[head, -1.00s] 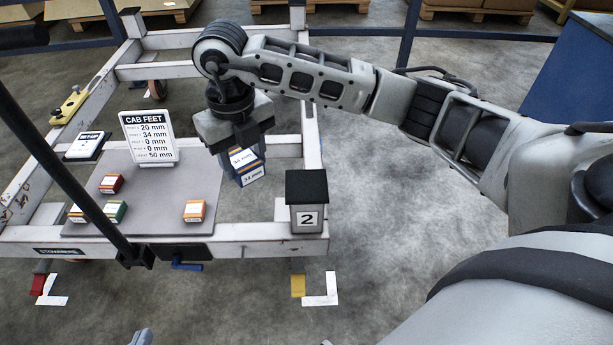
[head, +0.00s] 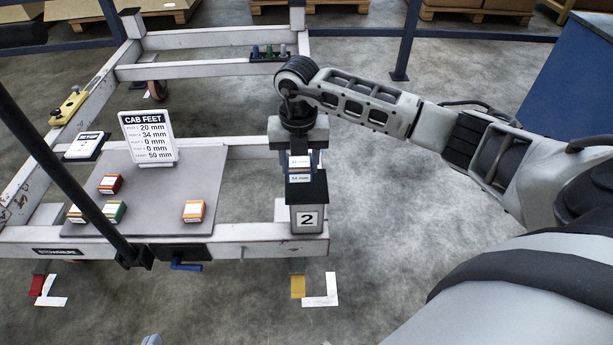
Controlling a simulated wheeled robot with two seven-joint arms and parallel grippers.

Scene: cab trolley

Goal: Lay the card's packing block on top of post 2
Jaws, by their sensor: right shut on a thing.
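The white card (head: 149,138) stands upright on the grey board and gives 34 mm on its second line. Post 2 (head: 308,218), with a black top and a "2" label, stands at the trolley's near right corner. My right gripper (head: 299,160) points down, shut on a dark blue packing block (head: 299,178) with an orange stripe and white 34 mm labels. The block is over the rear part of the post's black top; I cannot tell whether it touches. Only a small grey tip, apparently of my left gripper (head: 151,340), shows at the bottom edge.
The grey board (head: 160,190) holds a red block (head: 110,184), a green block (head: 116,211), an orange block (head: 194,211) and a yellow-orange one (head: 76,214). A black bar (head: 62,172) slants across the left. The floor right of post 2 is clear.

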